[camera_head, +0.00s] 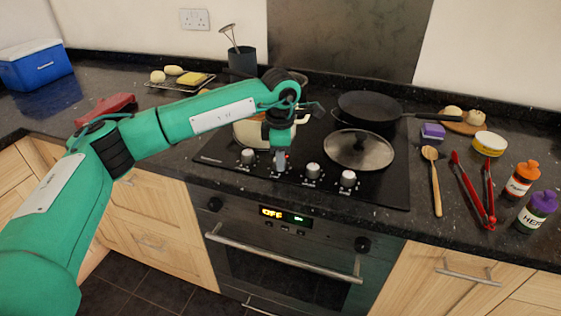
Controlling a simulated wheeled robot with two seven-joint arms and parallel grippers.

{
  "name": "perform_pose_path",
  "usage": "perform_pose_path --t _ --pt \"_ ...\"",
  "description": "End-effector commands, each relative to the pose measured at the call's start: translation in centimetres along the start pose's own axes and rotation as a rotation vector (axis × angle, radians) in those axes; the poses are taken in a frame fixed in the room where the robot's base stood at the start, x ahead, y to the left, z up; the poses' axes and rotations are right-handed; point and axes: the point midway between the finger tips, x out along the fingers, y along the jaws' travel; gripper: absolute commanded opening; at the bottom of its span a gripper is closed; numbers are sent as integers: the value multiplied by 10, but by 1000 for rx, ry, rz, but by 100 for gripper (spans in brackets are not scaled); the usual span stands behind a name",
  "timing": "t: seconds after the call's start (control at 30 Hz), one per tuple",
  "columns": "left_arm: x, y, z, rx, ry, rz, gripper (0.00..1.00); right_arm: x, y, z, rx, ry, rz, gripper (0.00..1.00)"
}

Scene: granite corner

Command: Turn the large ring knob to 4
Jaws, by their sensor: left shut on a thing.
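The black hob (225,158) has a row of several silver knobs along its front edge. My left gripper (281,158) points down over the row and is shut on the second knob from the left, which it mostly hides. The leftmost knob (248,156), the third knob (312,170) and the rightmost knob (348,179) stand free. Their markings are too small to read, and I cannot tell which one is the large ring's. My right gripper is out of view.
A pot (250,133) stands behind my left gripper, partly hidden. A glass lid (359,149) lies on the hob at the right, before a black frying pan (369,107). Red tongs (466,190) and a wooden spoon (436,184) lie on the right counter. The oven (285,250) is below.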

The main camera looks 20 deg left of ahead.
Motion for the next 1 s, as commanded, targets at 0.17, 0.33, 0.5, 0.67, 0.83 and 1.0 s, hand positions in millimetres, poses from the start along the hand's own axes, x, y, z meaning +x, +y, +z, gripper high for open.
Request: perform_pose_path --t 0.17,0.33,0.5,0.67,0.83,1.0 --pt "1 1 0 162 -10 5 9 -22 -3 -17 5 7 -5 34" --pt "0 0 -1 304 -17 4 9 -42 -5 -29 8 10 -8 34" --pt "0 0 -1 418 -21 4 9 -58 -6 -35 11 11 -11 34" --pt "-1 0 -1 493 -24 4 9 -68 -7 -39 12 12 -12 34" --pt "-1 0 -1 541 -26 4 9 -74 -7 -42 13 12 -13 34" --pt "-2 0 -1 559 -27 4 9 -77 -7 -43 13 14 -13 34"
